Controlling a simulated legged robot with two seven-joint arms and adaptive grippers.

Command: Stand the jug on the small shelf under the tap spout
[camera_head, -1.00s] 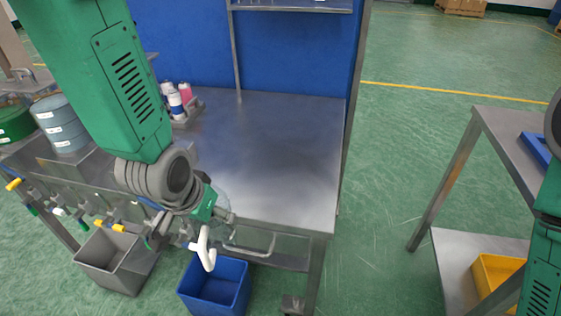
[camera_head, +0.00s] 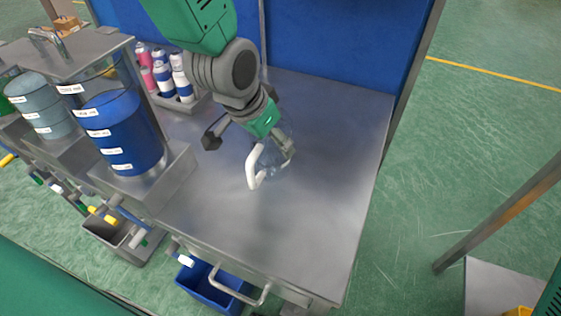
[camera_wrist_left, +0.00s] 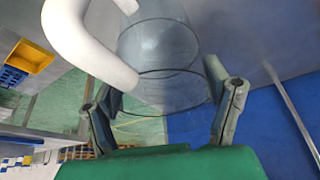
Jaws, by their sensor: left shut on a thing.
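The jug (camera_head: 254,170) is clear with a thick white handle, and its see-through body is hard to make out in the head view. My left gripper (camera_head: 277,148) is shut on it and holds it over the steel tabletop. In the left wrist view the clear body (camera_wrist_left: 160,45) lies between my fingers (camera_wrist_left: 165,97), with the white handle at upper left. Several taps with coloured handles, one of them yellow (camera_head: 110,220), line the bench front at left. My right gripper is not in view.
A blue-filled tank (camera_head: 125,130) and a grey-blue tank (camera_head: 45,105) stand left of the arm. A rack of cans (camera_head: 180,88) is behind. The right tabletop (camera_head: 330,170) is clear.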

